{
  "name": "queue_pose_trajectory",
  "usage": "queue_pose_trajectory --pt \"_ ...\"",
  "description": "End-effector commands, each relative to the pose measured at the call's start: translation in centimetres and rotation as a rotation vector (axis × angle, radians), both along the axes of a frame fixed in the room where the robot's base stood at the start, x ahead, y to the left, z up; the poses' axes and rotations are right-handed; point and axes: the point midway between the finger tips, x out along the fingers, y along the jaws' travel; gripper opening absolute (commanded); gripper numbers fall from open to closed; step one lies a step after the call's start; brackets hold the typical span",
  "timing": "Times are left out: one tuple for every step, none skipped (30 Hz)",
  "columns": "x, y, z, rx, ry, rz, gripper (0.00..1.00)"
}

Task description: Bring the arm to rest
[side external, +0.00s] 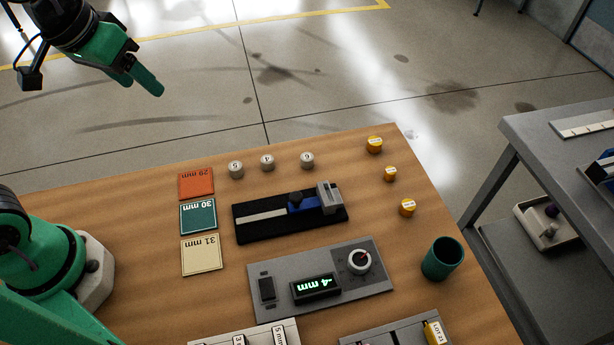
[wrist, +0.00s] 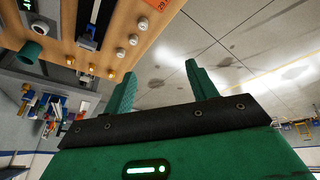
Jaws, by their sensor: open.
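My gripper (side external: 146,80) is at the upper left of the side external view, raised and away from the wooden table (side external: 130,200). In the wrist view my gripper (wrist: 160,85) shows its two green fingers spread apart with nothing between them. Grey floor shows past the fingertips. The gripper touches nothing.
A grey bench (side external: 540,130) stands at right.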

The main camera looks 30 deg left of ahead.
Motion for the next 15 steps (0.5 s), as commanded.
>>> queue_pose_trajectory --pt "-0.8 0.9 -0.1 0.01 -0.018 0.001 0.57" --pt "-1.3 1.4 -0.1 0.018 -0.028 -0.004 0.57" --pt "-1.8 1.9 -0.3 0.028 -0.039 -0.008 0.57" --pt "-2.2 2.3 -0.4 0.035 -0.047 -0.011 0.57" --pt "-2.6 2.7 -0.5 0.042 -0.053 -0.015 0.57" --pt "-3.0 3.1 -0.6 0.051 -0.063 -0.02 0.57" --pt "-3.4 3.4 -0.8 0.058 -0.068 -0.022 0.57" --pt "-3.6 3.6 -0.9 0.064 -0.074 -0.024 0.57" --pt "-4.0 3.9 -1.0 0.071 -0.079 -0.027 0.57" --pt "-4.2 4.0 -1.1 0.075 -0.082 -0.029 0.57" --pt "-4.3 4.2 -1.2 0.079 -0.085 -0.031 0.57" --pt "-4.5 4.3 -1.2 0.083 -0.089 -0.034 0.57" --pt "-4.6 4.4 -1.3 0.086 -0.09 -0.035 0.57" --pt "-4.7 4.4 -1.3 0.087 -0.091 -0.036 0.57" --pt "-4.8 4.5 -1.4 0.089 -0.092 -0.037 0.57"
